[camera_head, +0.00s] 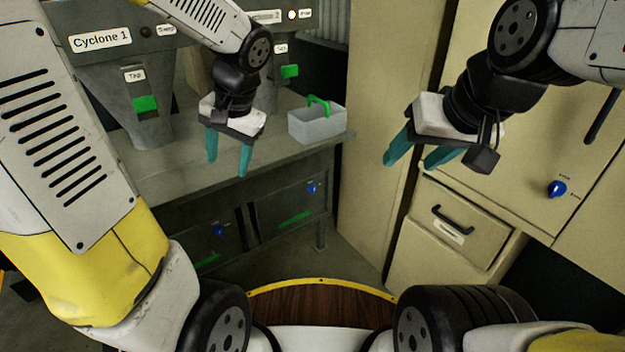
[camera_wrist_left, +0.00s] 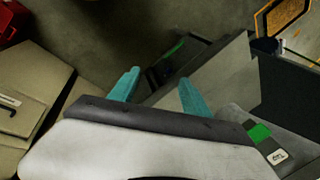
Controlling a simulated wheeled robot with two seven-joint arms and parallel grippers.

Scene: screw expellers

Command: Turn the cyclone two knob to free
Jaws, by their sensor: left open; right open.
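The Cyclone 1 machine (camera_head: 105,80) stands at the left; a second unit behind my left arm has a partly hidden label ending in 2 (camera_head: 265,16). Two small blue knobs sit on the dark cabinet fronts below the bench, one at the left (camera_head: 218,231) and one at the right (camera_head: 313,187). I cannot read which knob belongs to cyclone two. My left gripper (camera_head: 228,166) is open and empty in front of the bench; its fingers also show in the left wrist view (camera_wrist_left: 158,92). My right gripper (camera_head: 410,160) is open and empty before the beige cabinet.
A grey bin with a green handle (camera_head: 316,123) stands on the grey bench (camera_head: 185,168). A beige cabinet at the right carries another blue knob (camera_head: 557,189) and a drawer with a black handle (camera_head: 453,221). Floor shows between bench and cabinet.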

